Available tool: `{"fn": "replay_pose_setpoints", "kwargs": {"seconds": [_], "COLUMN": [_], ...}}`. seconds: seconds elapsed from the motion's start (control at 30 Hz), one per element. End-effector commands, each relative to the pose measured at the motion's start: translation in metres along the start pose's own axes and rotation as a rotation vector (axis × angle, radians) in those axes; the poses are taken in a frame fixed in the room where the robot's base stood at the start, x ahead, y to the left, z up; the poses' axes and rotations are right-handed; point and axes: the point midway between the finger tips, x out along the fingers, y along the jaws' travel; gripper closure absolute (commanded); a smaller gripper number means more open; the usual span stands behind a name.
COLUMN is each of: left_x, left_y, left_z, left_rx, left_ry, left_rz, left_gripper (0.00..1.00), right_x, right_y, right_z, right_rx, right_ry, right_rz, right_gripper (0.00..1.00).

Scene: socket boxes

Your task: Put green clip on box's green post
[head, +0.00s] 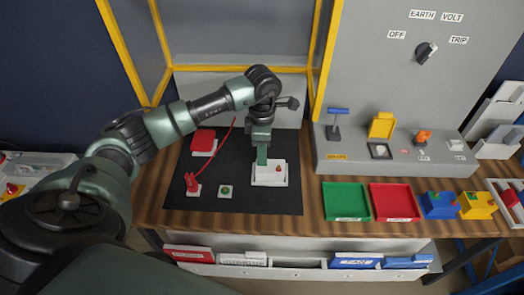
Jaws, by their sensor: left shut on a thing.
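My left gripper (262,146) points down over the white box (268,181) on the black mat. It is shut on the green clip (262,157), which stands upright at the box's upper left part. A red post shows on the box, to the right of the clip. The box's green post cannot be made out; the clip and gripper cover that area. I cannot tell whether the clip touches the post. My right gripper is not in view.
On the black mat (240,204) are a red clip (191,181) with a red cable, a small white plate with a green centre (226,191), and a red block (203,141). Green (345,201) and red (395,202) trays stand to the right. A grey panel stands behind them.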

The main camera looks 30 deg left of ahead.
Motion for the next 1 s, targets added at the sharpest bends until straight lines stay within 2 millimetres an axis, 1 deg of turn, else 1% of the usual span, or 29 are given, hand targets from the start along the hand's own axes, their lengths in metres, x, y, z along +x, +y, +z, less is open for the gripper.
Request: {"fn": "replay_pose_setpoints", "kwargs": {"seconds": [0.03,0.07,0.1,0.13,0.43,0.53,0.67,0.8,0.9,1.0], "left_x": [-0.001,-0.001,-0.001,-0.001,-0.001,-0.007,-0.026,-0.051,-0.065,-0.074], "left_y": [0.0,0.0,0.0,0.0,0.0,0.001,0.002,0.002,0.001,0.001], "left_z": [0.0,0.0,0.0,0.0,0.0,0.0,0.0,0.0,0.001,0.0], "left_rx": [0.0,0.0,0.0,-0.001,-0.001,0.0,-0.001,-0.001,-0.001,-0.001], "left_ry": [0.0,0.0,0.0,0.0,0.0,-0.002,-0.003,-0.003,-0.003,-0.001], "left_rz": [0.001,0.001,0.001,0.001,0.001,0.003,0.006,0.006,0.004,0.003], "left_gripper": [0.74,0.65,0.54,0.51,0.51,0.51,0.51,0.51,0.51,0.51], "right_x": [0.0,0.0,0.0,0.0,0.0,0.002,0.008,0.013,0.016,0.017], "right_y": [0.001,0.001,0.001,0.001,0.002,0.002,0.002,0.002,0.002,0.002], "right_z": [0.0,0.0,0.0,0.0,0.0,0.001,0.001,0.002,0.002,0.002], "right_rx": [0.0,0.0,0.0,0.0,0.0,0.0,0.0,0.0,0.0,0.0], "right_ry": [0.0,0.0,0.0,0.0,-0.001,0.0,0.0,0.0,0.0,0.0], "right_rz": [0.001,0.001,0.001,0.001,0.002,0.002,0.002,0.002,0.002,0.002], "right_gripper": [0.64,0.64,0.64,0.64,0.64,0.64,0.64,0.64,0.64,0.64]}}
